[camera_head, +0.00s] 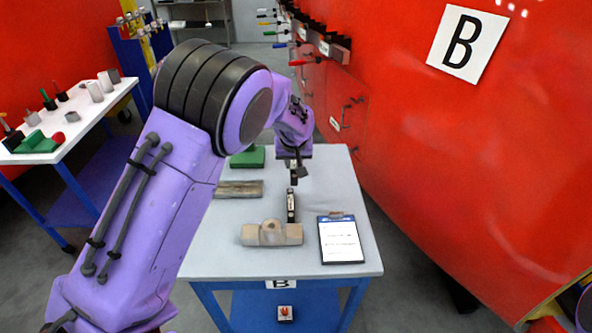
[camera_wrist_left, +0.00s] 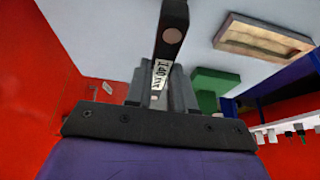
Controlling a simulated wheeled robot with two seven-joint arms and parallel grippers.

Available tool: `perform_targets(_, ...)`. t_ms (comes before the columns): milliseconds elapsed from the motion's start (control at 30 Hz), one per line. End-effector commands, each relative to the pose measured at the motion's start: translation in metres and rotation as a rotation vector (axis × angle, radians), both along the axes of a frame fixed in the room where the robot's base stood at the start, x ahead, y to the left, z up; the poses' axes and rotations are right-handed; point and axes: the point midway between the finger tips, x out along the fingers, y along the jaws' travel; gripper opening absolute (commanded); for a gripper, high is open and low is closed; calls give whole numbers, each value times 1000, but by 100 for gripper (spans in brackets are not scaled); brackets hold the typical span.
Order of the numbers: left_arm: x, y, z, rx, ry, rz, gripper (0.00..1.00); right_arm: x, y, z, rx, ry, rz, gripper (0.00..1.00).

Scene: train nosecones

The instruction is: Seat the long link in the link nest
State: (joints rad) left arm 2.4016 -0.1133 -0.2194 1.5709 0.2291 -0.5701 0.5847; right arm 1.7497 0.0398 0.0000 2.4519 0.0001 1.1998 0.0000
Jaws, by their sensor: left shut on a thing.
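My left gripper (camera_head: 293,176) is above the table and shut on the long link (camera_head: 291,206). The link is a dark, narrow bar with a pale label; it hangs below the fingers in the head view. In the left wrist view the link (camera_wrist_left: 170,50) runs out from between the fingers, with a round hole mark near its end. Its lower end is close behind a tan block (camera_head: 256,236) with a rounded hump; I cannot tell whether they touch. A shallow wooden tray (camera_head: 240,189) lies further back; I cannot tell which is the link nest. My right gripper is out of view.
A clipboard (camera_head: 341,240) lies right of the tan block. A green block (camera_head: 248,158) sits at the table's back, partly behind my arm. The large red nosecone (camera_head: 480,150) fills the right side. The table's (camera_head: 230,262) front left is clear.

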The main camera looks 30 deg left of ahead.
Motion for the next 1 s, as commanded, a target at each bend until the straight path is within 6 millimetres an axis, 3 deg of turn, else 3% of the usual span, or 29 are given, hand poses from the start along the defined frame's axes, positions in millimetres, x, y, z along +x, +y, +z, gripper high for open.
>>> perform_targets(133,25,6,-33,-1,8,-1,0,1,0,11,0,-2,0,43)
perform_targets(333,39,9,-51,0,7,-1,0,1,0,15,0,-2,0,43)
perform_targets(533,39,9,-77,0,6,-1,0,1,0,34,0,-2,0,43)
perform_targets(767,39,9,-81,0,5,-1,0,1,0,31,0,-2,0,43)
perform_targets(800,39,9,-82,-1,6,-1,29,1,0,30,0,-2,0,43)
perform_targets(867,39,8,-82,-1,6,-1,48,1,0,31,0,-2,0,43)
perform_targets(1000,39,8,-82,-1,6,-1,48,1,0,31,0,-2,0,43)
